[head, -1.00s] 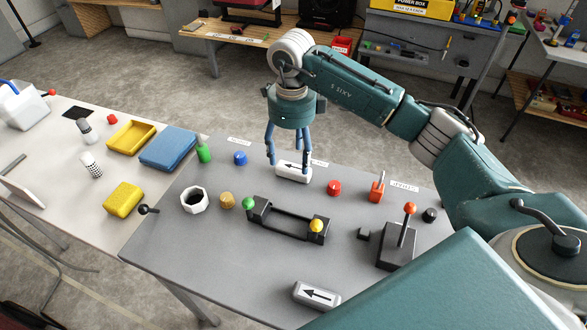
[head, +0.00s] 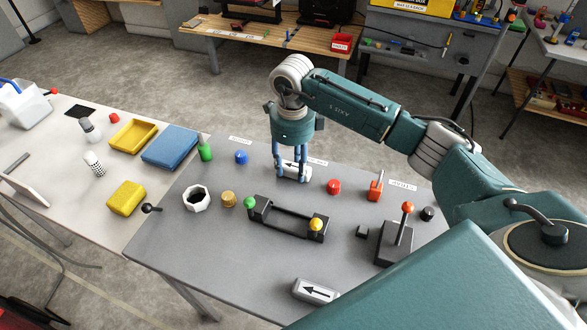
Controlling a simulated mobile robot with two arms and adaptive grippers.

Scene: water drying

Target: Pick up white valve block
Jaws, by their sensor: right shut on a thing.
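The white valve block (head: 294,171) with a black arrow is at the back of the grey table (head: 180,255). My right gripper (head: 292,176) points down with its blue fingers on either side of the block and is shut on it. The fingers cover part of the block. I cannot tell whether it still touches the table. A second block, grey with a black arrow (head: 315,291), lies at the front edge of the table. My left gripper is not in view.
Near the held block stand a blue knob (head: 241,157), a red knob (head: 333,187) and a red-handled part (head: 376,187). A black frame (head: 285,221) lies in front. A lever box (head: 396,242) stands right. A white table (head: 75,185) adjoins on the left.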

